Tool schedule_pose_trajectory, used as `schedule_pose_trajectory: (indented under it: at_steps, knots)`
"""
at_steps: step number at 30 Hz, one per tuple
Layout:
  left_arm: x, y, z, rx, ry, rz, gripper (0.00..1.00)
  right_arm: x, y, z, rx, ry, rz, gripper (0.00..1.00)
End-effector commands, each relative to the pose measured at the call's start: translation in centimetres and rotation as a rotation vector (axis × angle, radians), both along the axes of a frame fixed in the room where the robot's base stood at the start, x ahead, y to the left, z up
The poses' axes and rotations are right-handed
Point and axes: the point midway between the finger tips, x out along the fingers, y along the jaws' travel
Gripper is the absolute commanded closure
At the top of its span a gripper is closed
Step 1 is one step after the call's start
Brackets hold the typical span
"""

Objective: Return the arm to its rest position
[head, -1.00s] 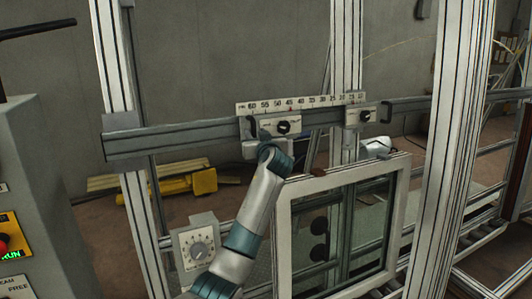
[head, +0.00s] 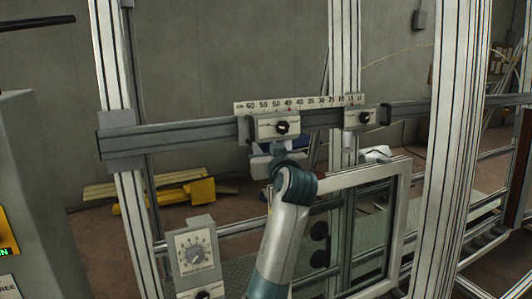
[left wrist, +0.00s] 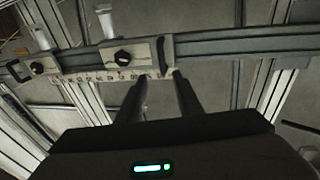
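My left arm rises from the bottom of the head view. Its left gripper (head: 262,150) is mostly hidden behind my own wrist, just below the left slider block with a dark knob (head: 278,127). In the left wrist view the two dark fingers of the left gripper (left wrist: 160,80) stand apart with nothing between them. Their tips overlap the rail and the scale in the picture; whether they touch anything I cannot tell. My right gripper is in neither view.
A grey rail (head: 190,134) with a numbered scale (head: 300,103) and a second slider block (head: 361,117) crosses metal posts (head: 462,130). A white-framed window (head: 400,220) stands right of my arm. A dial box (head: 196,255) is at lower left; yellow parts (head: 165,195) lie behind.

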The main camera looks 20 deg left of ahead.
Motion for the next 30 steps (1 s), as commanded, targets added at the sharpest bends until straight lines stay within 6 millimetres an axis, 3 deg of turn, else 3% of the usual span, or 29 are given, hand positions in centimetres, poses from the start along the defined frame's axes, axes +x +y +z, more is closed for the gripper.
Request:
schedule_pose_trajectory:
  at_steps: [16,20,23,26,30]
  knots:
    - [-0.1,-0.1,0.0,0.0,0.001,0.0,0.67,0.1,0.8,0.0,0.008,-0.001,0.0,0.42]
    - [0.4,-0.3,-1.1,0.007,0.02,-0.01,0.67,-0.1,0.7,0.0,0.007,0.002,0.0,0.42]
    - [1.3,-0.6,-3.2,0.023,0.057,-0.029,0.67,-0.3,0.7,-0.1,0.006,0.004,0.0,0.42]
    - [2.6,-1.3,-6.8,0.045,0.115,-0.062,0.67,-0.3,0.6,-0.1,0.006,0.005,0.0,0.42]
    - [4.5,-2.6,-14.0,0.079,0.225,-0.13,0.67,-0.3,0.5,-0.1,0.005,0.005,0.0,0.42]
